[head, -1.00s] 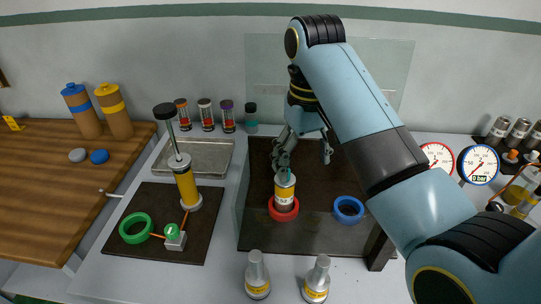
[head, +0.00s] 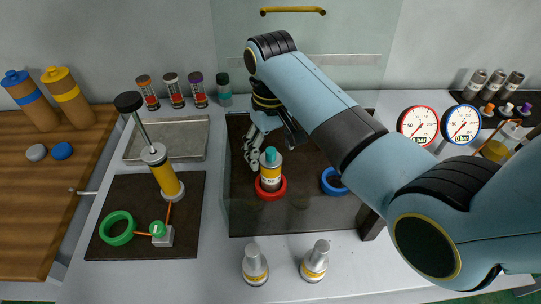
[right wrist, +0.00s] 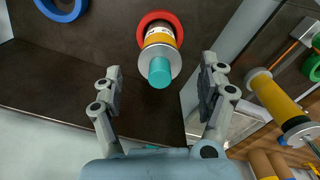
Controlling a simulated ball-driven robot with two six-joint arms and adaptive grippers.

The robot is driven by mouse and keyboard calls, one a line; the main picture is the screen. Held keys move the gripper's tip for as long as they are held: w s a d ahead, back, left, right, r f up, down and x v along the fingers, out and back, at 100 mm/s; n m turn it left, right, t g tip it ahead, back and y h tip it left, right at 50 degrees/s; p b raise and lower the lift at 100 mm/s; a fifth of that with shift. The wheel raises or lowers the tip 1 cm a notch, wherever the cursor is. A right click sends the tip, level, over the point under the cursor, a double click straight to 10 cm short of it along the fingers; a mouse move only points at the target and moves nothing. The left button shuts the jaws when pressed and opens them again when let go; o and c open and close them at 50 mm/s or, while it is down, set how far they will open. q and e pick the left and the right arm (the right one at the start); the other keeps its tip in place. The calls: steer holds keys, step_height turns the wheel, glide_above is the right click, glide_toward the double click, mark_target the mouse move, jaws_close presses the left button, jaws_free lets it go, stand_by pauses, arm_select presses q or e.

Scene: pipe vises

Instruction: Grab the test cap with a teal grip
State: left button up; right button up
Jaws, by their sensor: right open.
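A capped piece with a teal grip (head: 270,155) stands upright in a red ring (head: 282,191) on the dark mat. It has a silver flange and a yellow band. In the right wrist view the teal grip (right wrist: 159,73) points towards the camera, with the red ring (right wrist: 152,20) around the base. My right gripper (head: 271,149) is open and empty just behind the piece. In the right wrist view its fingers (right wrist: 160,80) are spread to either side of the teal grip, with gaps on both sides. My left gripper is not in view.
A blue ring (head: 333,183) lies right of the piece. Two silver-topped fittings (head: 255,263) stand in front. A yellow pump (head: 163,172) and green ring (head: 117,228) are on the left mat. A clear panel (head: 300,60) rises behind.

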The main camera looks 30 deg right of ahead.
steer(key=shift+f, duration=0.85)
steer(key=shift+c, duration=0.5)
steer(key=c, duration=1.1)
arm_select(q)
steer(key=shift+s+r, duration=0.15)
arm_select(e)
steer(key=shift+c, duration=0.8)
steer(key=shift+w, duration=0.1)
